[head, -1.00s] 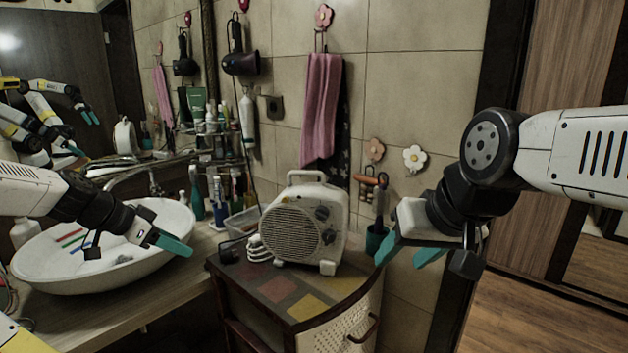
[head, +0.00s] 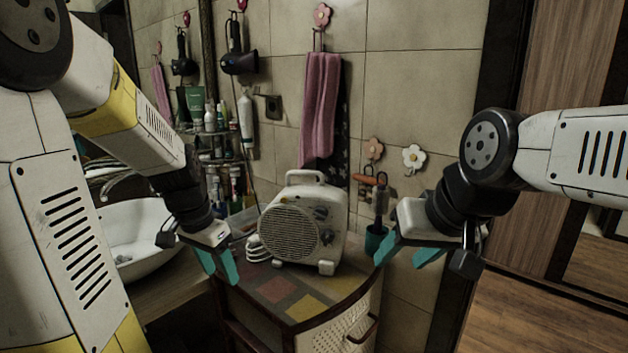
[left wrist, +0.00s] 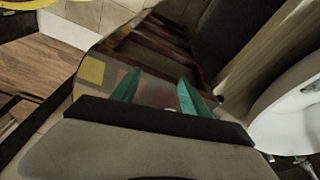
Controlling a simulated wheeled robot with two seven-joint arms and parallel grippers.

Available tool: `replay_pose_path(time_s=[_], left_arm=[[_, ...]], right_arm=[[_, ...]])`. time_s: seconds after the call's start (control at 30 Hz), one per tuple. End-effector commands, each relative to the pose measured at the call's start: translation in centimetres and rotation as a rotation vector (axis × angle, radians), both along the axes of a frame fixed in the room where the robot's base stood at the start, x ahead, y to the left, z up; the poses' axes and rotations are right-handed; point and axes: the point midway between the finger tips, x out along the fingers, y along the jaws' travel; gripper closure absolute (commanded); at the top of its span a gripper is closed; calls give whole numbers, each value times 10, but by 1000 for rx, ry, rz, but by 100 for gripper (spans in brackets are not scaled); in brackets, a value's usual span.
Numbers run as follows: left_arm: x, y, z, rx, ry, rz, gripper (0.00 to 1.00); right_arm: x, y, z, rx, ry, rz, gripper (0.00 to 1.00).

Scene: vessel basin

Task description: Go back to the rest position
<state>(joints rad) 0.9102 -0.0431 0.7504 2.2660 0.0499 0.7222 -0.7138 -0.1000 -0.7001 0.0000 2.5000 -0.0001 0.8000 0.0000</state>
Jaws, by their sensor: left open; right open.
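My left gripper (head: 217,266) is open and empty in the head view, in front of the left side of the small cabinet, with its teal fingers pointing down. In the left wrist view its two fingers (left wrist: 158,95) stand apart over the cabinet, with nothing between them. My right gripper (head: 412,255) is open and empty, to the right of the cabinet, with its fingers pointing down and to the left. My left arm hides much of the left of the head view.
A white fan heater (head: 297,228) stands on the cabinet (head: 272,291). The white basin (head: 143,228) is at the left, partly hidden by my left arm. A pink towel (head: 320,105) hangs on the wall. Wooden floor at right is clear.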

Motion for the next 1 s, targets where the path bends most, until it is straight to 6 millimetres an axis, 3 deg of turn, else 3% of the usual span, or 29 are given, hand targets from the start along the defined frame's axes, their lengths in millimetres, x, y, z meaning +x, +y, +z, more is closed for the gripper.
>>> replay_pose_path(time_s=[0.23, 0.5, 0.7, 1.0], left_arm=[[-41, -29, 55, 67, -105, 171, 47], [-91, -51, 103, -80, -249, 354, 47], [-113, -58, 114, -200, -278, 421, 47], [-117, -59, 115, -229, -277, 437, 47]], right_arm=[[0, 0, 0, 0, 0, 0, 49], [0, 0, 0, 0, 0, 0, 49], [0, 0, 0, 0, 0, 0, 49], [0, 0, 0, 0, 0, 0, 49]])
